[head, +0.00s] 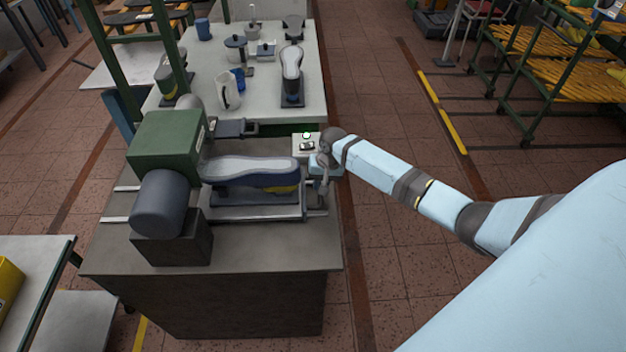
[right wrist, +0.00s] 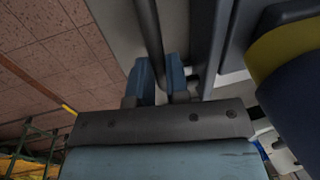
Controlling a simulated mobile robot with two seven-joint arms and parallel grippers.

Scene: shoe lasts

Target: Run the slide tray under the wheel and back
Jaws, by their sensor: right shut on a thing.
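The slide tray (head: 252,211) lies on rails on the machine bench, with a grey shoe last (head: 250,170) lying lengthwise on it. A green machine head (head: 165,146) with a blue-grey drum (head: 160,203) stands at the tray's left end. I cannot clearly make out the wheel by the green head. My right gripper (head: 322,180) is at the tray's right end. In the right wrist view its blue fingers (right wrist: 161,82) are shut around a dark bar, the tray's handle (right wrist: 149,28). My left gripper is not in view.
A small box with a green light (head: 306,136) stands just behind my right gripper. A pale table (head: 262,95) behind holds another last (head: 292,62), a white jug (head: 228,92) and other items. Open tiled floor lies to the right, before racks (head: 560,60).

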